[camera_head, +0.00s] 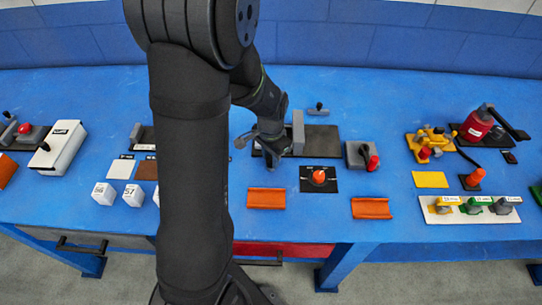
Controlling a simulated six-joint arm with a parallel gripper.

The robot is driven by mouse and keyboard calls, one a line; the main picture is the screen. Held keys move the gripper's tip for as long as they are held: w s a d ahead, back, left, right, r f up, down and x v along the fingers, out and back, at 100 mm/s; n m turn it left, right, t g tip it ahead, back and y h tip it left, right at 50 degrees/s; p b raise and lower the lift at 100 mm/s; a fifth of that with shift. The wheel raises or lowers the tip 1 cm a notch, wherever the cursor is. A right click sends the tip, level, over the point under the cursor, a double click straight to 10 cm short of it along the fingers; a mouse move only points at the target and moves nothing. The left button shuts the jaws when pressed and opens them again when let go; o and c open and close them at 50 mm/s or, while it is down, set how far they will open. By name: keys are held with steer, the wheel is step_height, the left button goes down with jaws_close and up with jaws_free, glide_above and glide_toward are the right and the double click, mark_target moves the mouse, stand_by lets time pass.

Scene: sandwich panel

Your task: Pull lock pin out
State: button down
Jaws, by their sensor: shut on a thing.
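My gripper (268,158) is low over the table, at the left side of a grey upright block (298,131) on a dark base plate (323,143). The gripper is shut on what appears to be the lock pin at this fixture. The pin itself is hidden by the gripper, so I cannot tell whether it is still in its hole.
To the right are a grey block with a red knob (372,162) and an orange button on a black plate (319,177). Orange trays (266,198) (371,208) lie in front. A red cylinder (477,125) stands at the far right. My arm hides part of the left side.

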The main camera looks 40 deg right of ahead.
mark_target(271, 159)
steer(key=shift+r, duration=1.2)
steer(key=c, duration=1.1)
jaws_free()
step_height(271, 159, up, 17)
steer(key=shift+r, duration=0.2)
steer(key=shift+f, duration=0.1)
step_height(271, 159, down, 18)
steer(key=shift+r, duration=0.1)
